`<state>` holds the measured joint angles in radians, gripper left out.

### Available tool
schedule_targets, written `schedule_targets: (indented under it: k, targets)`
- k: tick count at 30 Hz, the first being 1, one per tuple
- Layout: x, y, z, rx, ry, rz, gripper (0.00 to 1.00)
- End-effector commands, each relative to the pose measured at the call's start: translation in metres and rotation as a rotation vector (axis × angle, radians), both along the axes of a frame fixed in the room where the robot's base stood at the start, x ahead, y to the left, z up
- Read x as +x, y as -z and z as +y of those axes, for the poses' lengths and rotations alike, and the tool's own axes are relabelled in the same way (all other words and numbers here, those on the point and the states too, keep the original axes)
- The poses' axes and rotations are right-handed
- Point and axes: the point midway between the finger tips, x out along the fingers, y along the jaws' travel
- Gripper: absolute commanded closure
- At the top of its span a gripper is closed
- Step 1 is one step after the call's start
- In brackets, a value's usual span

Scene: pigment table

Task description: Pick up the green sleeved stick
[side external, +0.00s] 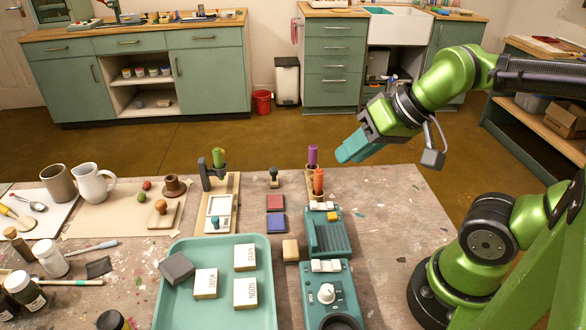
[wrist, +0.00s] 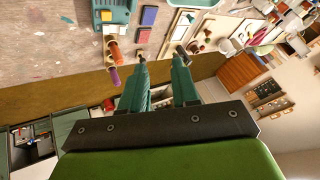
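The green sleeved stick (side external: 218,157) stands upright at the back of the table in the side view, in a dark stand at the far end of a wooden board. My gripper (side external: 346,157) is in the air right of it, above the table's back edge, well apart from the stick. In the wrist view my gripper's two teal fingers (wrist: 160,58) are spread with nothing between them. The stick is not clear in the wrist view; the right finger may cover it.
A purple stick (side external: 312,155) and an orange stick (side external: 319,182) stand right of the green one. A small dark-based stamp (side external: 274,178) stands between. A teal tray (side external: 172,300) with several labelled blocks lies in front. Mugs and a brown knob are left.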

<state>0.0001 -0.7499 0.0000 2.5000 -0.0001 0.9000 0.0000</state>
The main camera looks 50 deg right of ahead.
Motion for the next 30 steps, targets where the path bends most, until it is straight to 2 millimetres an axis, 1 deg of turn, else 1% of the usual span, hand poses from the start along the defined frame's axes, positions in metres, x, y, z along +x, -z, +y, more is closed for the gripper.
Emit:
schedule_targets:
  k: [11,16,17,24,27,29,30]
  targets:
    - [0.0,0.0,0.0,0.0,0.0,0.0,0.7]
    - [0.0,0.0,0.0,0.0,0.0,0.0,0.46]
    - [0.0,0.0,0.0,0.0,0.0,0.0,0.44]
    - [0.0,0.0,0.0,0.0,-0.001,0.001,0.44]
    - [0.002,0.007,0.002,0.0,-0.008,0.032,0.44]
    - [0.007,0.012,0.004,-0.001,-0.015,0.063,0.44]
    - [0.015,0.012,0.005,-0.005,-0.022,0.081,0.44]
